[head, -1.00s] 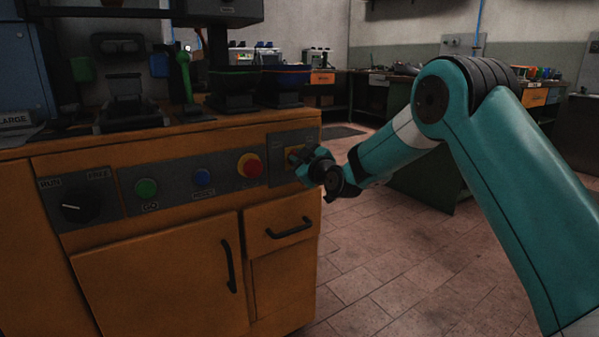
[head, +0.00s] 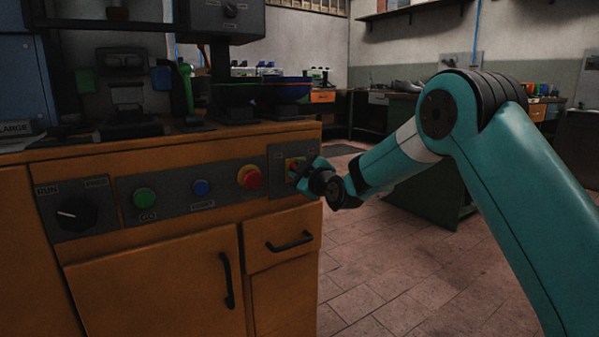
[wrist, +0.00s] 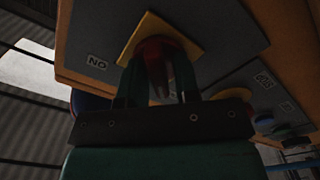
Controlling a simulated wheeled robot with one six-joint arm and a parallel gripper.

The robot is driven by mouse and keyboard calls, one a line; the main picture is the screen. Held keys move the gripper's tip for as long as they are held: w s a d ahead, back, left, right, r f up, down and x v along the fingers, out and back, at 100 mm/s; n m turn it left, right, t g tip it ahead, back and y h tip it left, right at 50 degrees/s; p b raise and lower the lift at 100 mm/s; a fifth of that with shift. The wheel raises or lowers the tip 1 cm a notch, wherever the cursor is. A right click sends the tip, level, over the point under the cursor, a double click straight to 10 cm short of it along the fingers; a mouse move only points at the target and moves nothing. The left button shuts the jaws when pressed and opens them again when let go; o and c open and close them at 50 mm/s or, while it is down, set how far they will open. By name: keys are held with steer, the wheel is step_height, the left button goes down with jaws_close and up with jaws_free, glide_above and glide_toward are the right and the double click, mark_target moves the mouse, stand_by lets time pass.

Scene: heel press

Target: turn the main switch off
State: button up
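The main switch is a red knob (wrist: 158,52) on a yellow plate (wrist: 190,40), at the right end of the cabinet's control panel. The yellow plate also shows in the head view (head: 290,164), partly hidden by my gripper (head: 300,170). In the wrist view my gripper (wrist: 160,78) has one finger on each side of the red knob, and the fingers look closed against it. An "ON" label (wrist: 97,62) appears upside down beside the plate. The knob's exact angle is hard to read, as the fingers cover part of it.
Left of the switch are a red emergency button (head: 249,176) on a yellow base, a blue button (head: 201,188), a green button (head: 145,198) and a black selector dial (head: 75,213). The floor to the right is open.

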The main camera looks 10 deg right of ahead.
steer(key=shift+o, duration=0.5)
steer(key=shift+s, duration=0.1)
steer(key=shift+s+d, duration=0.1)
steer(key=shift+s, duration=0.1)
steer(key=b+v, duration=0.1)
steer(key=v, duration=1.5)
steer(key=shift+s+b, duration=0.4)
steer(key=shift+d, duration=0.1)
